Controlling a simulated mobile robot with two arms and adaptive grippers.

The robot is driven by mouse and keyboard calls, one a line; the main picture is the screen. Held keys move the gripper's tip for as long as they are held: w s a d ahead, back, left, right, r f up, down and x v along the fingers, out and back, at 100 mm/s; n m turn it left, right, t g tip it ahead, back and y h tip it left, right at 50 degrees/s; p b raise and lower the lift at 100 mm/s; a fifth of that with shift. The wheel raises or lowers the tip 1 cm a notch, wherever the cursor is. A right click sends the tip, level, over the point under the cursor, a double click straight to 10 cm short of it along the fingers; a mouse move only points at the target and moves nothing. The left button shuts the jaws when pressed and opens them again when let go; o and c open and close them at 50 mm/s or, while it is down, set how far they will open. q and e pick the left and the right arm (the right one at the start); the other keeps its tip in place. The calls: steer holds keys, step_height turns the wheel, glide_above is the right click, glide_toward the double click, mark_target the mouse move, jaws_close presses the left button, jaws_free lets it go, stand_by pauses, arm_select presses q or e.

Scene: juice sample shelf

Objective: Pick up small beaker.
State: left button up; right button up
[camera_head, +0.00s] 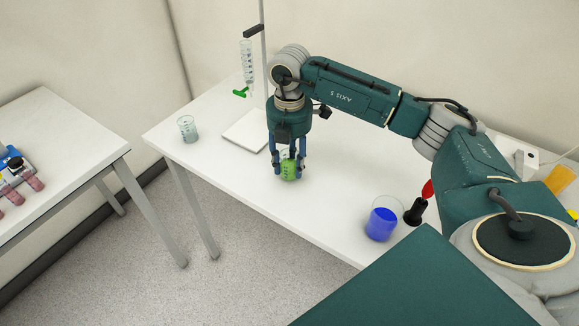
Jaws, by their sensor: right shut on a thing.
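A small beaker (289,166) with green liquid stands upright near the front edge of the white table, with no visible gap below it. My right gripper (288,168) points down from above, its fingers shut around the beaker on both sides. The fingers hide part of its rim and walls. My left gripper is not in view.
An empty clear beaker (187,129) stands at the table's left end. A burette (247,65) hangs on a stand over a white base (247,131). A larger beaker with blue liquid (382,223) stands right, beside a black-based red item (416,210). Another table (65,125) is left.

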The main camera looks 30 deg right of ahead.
mark_target(288, 154)
step_height(288, 154, up, 9)
steer(key=shift+w+f+b, duration=0.1)
steer(key=shift+f+b, duration=0.05)
steer(key=shift+b, duration=0.75)
step_height(288, 154, up, 10)
steer(key=p, duration=0.1)
steer(key=shift+p, duration=0.3)
steer(key=shift+f, duration=0.1)
